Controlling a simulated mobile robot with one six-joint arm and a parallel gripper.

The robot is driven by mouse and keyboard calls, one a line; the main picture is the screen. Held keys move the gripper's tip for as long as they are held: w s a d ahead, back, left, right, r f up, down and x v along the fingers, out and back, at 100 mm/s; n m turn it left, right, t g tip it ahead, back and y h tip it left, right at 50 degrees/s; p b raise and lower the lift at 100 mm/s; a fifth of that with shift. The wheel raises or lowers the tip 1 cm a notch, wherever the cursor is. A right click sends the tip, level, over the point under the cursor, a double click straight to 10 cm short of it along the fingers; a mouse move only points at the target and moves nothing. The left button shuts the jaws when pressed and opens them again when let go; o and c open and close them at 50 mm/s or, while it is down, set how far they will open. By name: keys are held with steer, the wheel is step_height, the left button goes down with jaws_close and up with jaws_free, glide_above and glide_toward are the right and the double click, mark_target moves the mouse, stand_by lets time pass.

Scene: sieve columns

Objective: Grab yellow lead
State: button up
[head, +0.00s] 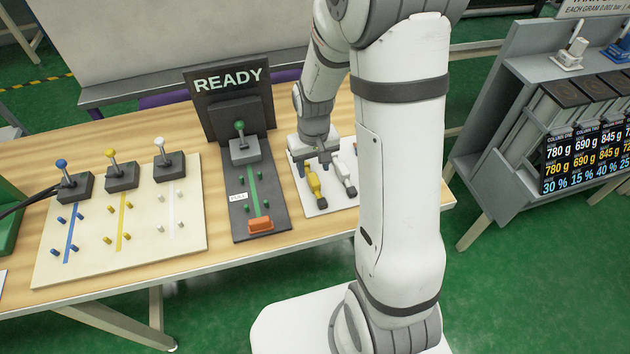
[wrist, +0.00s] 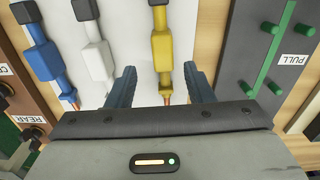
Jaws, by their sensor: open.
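The yellow lead (head: 314,181) lies on a white board (head: 312,208) on the table. In the wrist view the yellow lead (wrist: 162,45) runs from the top edge down to a thin copper-coloured tip. My gripper (head: 312,160) is open over the far end of the leads. In the wrist view its two blue fingers (wrist: 159,72) stand on either side of the yellow lead, with a gap on each side. Nothing is held. A white lead (wrist: 95,50) and a blue lead (wrist: 43,50) lie to the left there. My arm hides part of the board in the head view.
A dark panel (head: 261,198) with a green-knobbed lever, pegs and an orange block stands beside the board, under a READY sign (head: 228,82). A pale board (head: 187,240) with three levers and pegs is farther left. A grey rack (head: 505,150) stands at the right.

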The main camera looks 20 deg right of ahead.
mark_target(312, 175)
steer(key=f, duration=0.4)
steer(key=shift+a, duration=0.2)
steer(key=shift+c, duration=0.4)
jaws_close()
